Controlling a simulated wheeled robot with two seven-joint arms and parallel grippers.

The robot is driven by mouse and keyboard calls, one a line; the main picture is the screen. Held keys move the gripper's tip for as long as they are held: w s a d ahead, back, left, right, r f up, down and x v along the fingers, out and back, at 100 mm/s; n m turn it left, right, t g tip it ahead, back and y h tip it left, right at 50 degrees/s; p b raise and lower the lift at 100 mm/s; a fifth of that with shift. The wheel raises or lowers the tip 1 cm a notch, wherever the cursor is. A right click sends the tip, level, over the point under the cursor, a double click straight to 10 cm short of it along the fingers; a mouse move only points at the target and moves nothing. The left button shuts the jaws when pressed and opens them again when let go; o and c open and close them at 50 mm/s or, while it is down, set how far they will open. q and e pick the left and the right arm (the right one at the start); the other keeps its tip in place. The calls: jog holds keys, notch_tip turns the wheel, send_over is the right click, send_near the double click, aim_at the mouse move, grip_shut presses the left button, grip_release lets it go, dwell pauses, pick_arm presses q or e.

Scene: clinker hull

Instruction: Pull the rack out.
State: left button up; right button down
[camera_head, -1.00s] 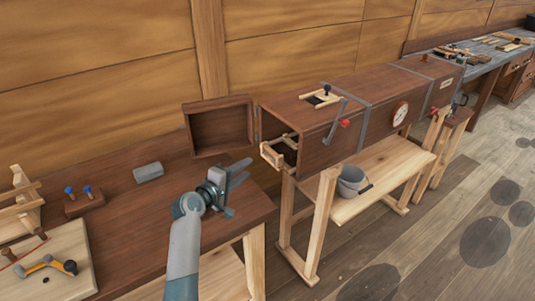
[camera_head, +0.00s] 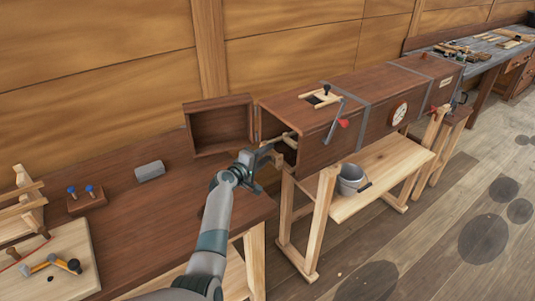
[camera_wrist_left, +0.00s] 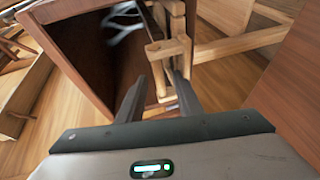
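The rack (camera_head: 284,136) is a pale wooden frame in the open left end of the long brown box (camera_head: 330,110). Its end sticks out a little, and my left gripper hides much of it in the head view. My left gripper (camera_head: 270,153) is at that end of the rack. In the left wrist view the gripper (camera_wrist_left: 160,84) has its fingers apart, with the rack's wooden end (camera_wrist_left: 166,55) in front of and between the tips. I cannot tell whether they touch it. My right gripper is not in view.
The box's door (camera_head: 219,128) stands open to the left. A dark workbench (camera_head: 130,215) holds a grey block (camera_head: 149,171), a blue-knobbed block (camera_head: 86,200) and a pale board (camera_head: 50,265). A bucket (camera_head: 352,180) stands on the shelf (camera_head: 375,172) below the box.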

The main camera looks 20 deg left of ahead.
pick_arm(q)
jog(key=shift+w+d+f, duration=0.1)
jog(key=shift+w, duration=0.35)
grip_shut()
